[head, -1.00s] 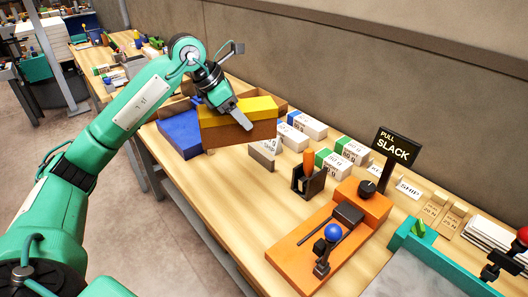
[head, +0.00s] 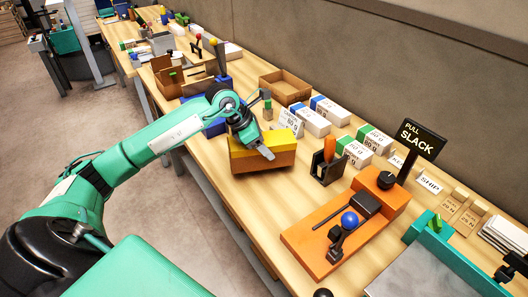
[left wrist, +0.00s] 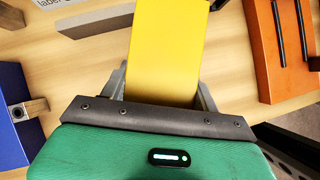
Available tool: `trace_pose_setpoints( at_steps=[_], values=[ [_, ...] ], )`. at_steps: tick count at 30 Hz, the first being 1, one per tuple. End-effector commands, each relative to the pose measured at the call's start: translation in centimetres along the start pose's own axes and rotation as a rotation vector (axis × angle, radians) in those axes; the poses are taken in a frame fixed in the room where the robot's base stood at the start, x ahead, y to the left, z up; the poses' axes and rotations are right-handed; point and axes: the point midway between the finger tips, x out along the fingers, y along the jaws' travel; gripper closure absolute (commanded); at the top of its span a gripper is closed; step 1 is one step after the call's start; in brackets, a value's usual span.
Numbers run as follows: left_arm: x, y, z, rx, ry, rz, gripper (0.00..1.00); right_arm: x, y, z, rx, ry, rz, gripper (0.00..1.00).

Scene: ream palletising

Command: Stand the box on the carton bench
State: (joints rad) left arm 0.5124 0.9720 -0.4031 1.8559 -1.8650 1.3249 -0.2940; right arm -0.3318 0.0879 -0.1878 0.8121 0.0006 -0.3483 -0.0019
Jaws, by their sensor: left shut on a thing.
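The box (head: 262,161), brown with a yellow top, is in my left gripper (head: 257,143) over the wooden carton bench (head: 232,204), near its front edge. It looks roughly level and low at the bench top; whether its underside touches the wood I cannot tell. In the left wrist view the box's yellow top (left wrist: 168,50) lies between the two fingers, which are shut on it. The fingers hide part of its upper side. My right gripper is not in view.
An orange fixture (head: 325,232) with a blue knob and a black holder (head: 327,168) stand to the right. White ream packs (head: 310,122) line the back. An open brown carton (head: 284,86) and a blue bin (head: 212,125) are behind. Bare bench lies in front of the box.

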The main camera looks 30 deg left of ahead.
Motion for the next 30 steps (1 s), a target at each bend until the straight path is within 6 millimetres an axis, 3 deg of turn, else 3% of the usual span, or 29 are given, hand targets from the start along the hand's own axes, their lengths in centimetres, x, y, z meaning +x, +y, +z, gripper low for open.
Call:
trace_pose_setpoints(
  at_steps=[9, 18, 19, 22, 30],
  values=[
    [3.0, 0.0, -2.0, -0.001, 0.001, 0.000, 0.69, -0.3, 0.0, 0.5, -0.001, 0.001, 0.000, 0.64],
    [3.2, 0.0, -2.1, 0.000, 0.000, 0.001, 0.69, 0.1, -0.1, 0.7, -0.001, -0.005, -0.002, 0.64],
    [3.3, 0.0, -2.1, 0.000, 0.001, 0.000, 0.36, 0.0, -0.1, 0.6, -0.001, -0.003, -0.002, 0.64],
    [3.2, 0.0, -2.1, 0.000, 0.001, 0.000, 0.17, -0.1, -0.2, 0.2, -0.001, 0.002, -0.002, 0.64],
    [3.2, 0.0, -2.1, 0.000, 0.001, 0.000, 0.17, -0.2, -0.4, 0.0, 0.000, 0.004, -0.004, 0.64]
  ],
)
